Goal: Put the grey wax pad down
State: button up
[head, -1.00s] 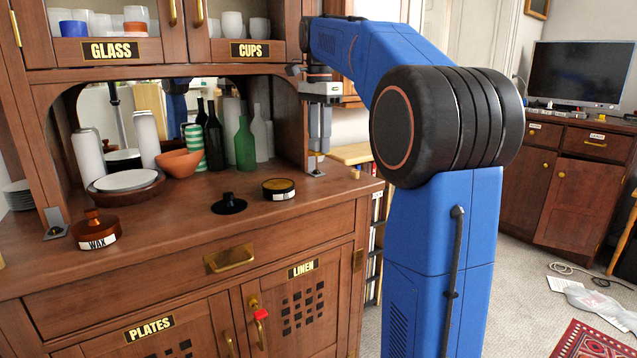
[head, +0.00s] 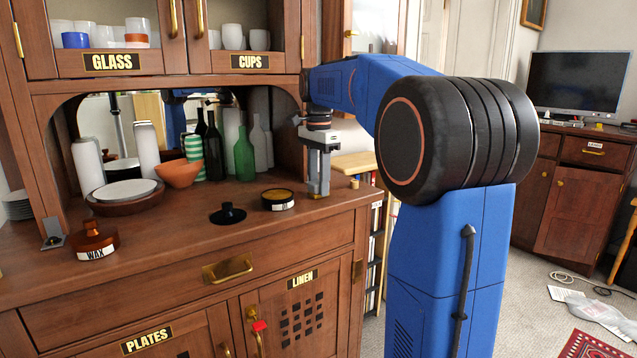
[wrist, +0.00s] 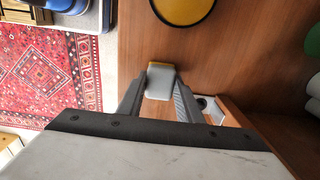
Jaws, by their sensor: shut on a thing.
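The grey wax pad (wrist: 160,80), a small pale grey block with a yellow edge, is between my gripper's two fingertips (wrist: 160,84) in the wrist view. My gripper (head: 318,188) is shut on it, pointing down at the right end of the cabinet's wooden counter (head: 165,250). The pad cannot be made out clearly in the head view. I cannot tell whether it touches the counter. The brown pot labelled WAX (head: 93,241) stands at the counter's left end, far from my gripper.
A round black tin with a yellowish top (head: 277,199) stands just left of my gripper. A black knobbed lid (head: 228,214) lies beside it. Bottles (head: 244,155), an orange bowl (head: 178,174) and stacked plates (head: 125,191) stand behind. The front middle of the counter is clear.

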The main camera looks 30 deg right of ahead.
aim_at(316, 181)
jog(key=o, duration=0.9)
jog(key=shift+o, duration=0.2)
jog(key=shift+f, duration=0.1)
notch_tip(316, 181, up, 17)
jog(key=shift+w+a, duration=0.15)
jog(key=shift+w, duration=0.2)
